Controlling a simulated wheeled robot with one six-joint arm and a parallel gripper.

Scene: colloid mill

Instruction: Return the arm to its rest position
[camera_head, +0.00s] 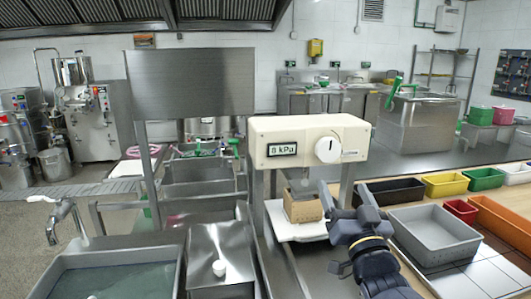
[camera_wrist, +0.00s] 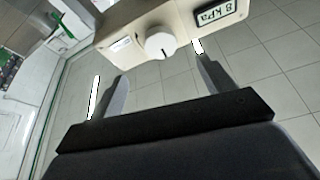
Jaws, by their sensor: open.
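My arm reaches up from the lower right of the head view, in front of the cream machine (camera_head: 305,133). My gripper (camera_head: 343,190) is open, its fingers apart, just right of a tan block (camera_head: 303,208) on a white plate (camera_head: 297,228) under the machine. In the wrist view, my gripper (camera_wrist: 162,72) has two spread fingers with nothing held between them. The machine's white knob (camera_wrist: 159,46) and its display (camera_wrist: 216,13), reading "8 kPa", lie beyond the fingertips. No contact between gripper and machine can be made out.
A black tray (camera_head: 391,192) and a grey tray (camera_head: 434,232) lie close to the right of my arm, with coloured bins beyond. A steel sink (camera_head: 110,262) with a tap (camera_head: 65,215) stands at the lower left. Tiled floor shows behind the fingers in the wrist view.

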